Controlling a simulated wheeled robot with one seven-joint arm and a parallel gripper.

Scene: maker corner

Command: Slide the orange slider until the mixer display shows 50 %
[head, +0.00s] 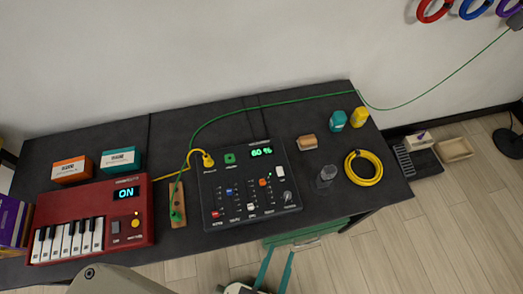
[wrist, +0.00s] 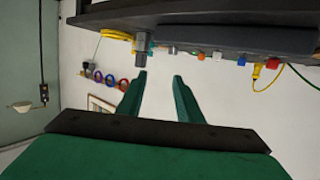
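The dark mixer (head: 237,211) lies on the table, and its green display (head: 262,152) reads 60 %. In the wrist view, which looks inverted, the mixer shows edge-on at the top, with a small orange cap (wrist: 201,56) among the other caps. My gripper (head: 279,253) is at the table's front edge, below the mixer in the picture. Its green fingers (wrist: 160,76) are apart with nothing between them, clear of the orange slider.
A red keyboard (head: 140,228) reading ON stands left of the mixer. A grey cup (head: 325,176) and a yellow cable coil (head: 348,168) are on the right. A green cable (head: 290,101) and a yellow cable (head: 190,158) run near the mixer.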

